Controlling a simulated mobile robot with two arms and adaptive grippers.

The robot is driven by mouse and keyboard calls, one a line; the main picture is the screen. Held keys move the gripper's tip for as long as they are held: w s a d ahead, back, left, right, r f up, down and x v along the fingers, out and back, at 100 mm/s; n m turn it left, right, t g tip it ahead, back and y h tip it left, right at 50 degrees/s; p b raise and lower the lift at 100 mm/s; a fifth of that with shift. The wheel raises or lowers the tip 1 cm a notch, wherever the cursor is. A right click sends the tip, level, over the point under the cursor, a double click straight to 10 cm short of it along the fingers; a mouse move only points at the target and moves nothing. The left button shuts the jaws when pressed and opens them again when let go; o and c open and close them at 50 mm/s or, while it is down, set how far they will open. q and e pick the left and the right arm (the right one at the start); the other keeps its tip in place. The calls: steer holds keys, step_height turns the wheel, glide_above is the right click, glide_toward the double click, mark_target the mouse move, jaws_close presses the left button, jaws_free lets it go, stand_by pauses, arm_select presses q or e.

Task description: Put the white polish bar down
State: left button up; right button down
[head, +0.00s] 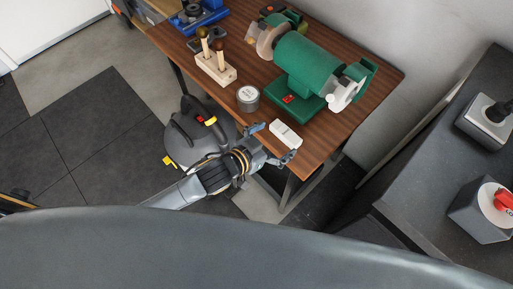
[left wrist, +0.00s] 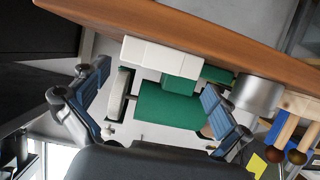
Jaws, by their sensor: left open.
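The white polish bar (head: 286,134) lies on the wooden workbench (head: 313,158) near its front edge, in front of the green grinder. In the left wrist view, which is upside down, the bar (left wrist: 150,52) rests against the bench top (left wrist: 215,38). My left gripper (head: 270,143) is open at the bench edge, with its fingers spread toward the bar's two ends. The left wrist view shows the blue-padded fingers (left wrist: 154,82) apart, with nothing held between them and the bar ahead of the tips. My right gripper is not in view.
A green bench grinder (head: 303,66) stands behind the bar. A round grey tin (head: 248,98) and a wooden block with brown-topped handles (head: 214,69) stand to the left. A dark vacuum (head: 190,138) is on the floor below. A grey cabinet (head: 425,175) is at right.

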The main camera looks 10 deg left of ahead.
arm_select(q)
steer(key=v, duration=0.9)
steer(key=shift+s+a, duration=0.2)
steer(key=shift+s, duration=0.05)
steer(key=shift+f, duration=0.15)
